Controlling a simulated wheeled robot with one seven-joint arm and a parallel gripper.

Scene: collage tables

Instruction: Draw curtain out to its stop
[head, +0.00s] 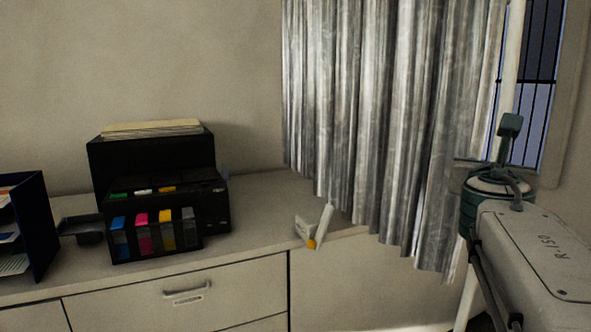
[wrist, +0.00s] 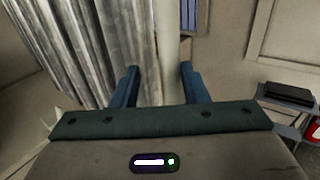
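The grey pleated curtain (head: 385,110) hangs over the left part of the window (head: 535,70). Its right edge lies along a pale upright bar (head: 511,60); I cannot tell whether the bar is fixed to the curtain. In the wrist view the curtain (wrist: 85,45) fills the upper left. My gripper (wrist: 158,78) is open, its two blue fingers well apart. The bar (wrist: 168,50) shows between the fingers, with no visible contact; how far off it is I cannot tell. In the head view my arm covers the lower end of the bar.
A cabinet (head: 235,288) runs along the wall under the curtain. On it are a black printer (head: 155,160) with colour cartridges, a dark blue file rack (head: 38,225) and a small white object (head: 322,228). In the wrist view a small table (wrist: 280,117) with a dark box stands right.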

